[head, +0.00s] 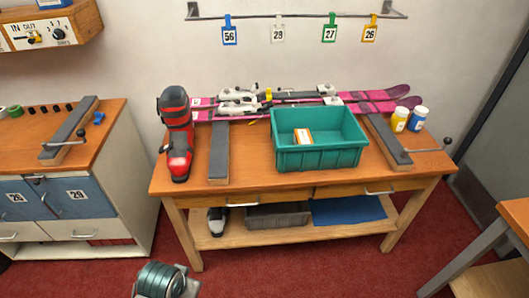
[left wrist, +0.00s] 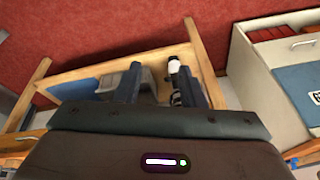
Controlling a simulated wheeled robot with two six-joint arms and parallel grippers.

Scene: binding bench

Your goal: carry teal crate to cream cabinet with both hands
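The teal crate (head: 318,158) stands upright on the wooden workbench (head: 245,178), right of its middle. A small orange and white box (head: 303,136) lies inside it. The cream cabinet (head: 127,207) stands to the left, with a wooden top and blue numbered door fronts; its pale side also shows in the left wrist view (left wrist: 245,72). My left gripper (left wrist: 161,76) shows two dark fingers spread apart with nothing between them, over the bench's lower shelf region in that view. It is apart from the crate. My right gripper is in neither view.
Pink skis (head: 375,104) lie behind the crate. A red and black ski boot (head: 176,135) stands at the bench's left. Grey bars (head: 218,152) flank the crate. Two jars (head: 409,119) stand right. A grey bar (head: 70,128) lies on the cabinet top. Red floor separates bench and cabinet.

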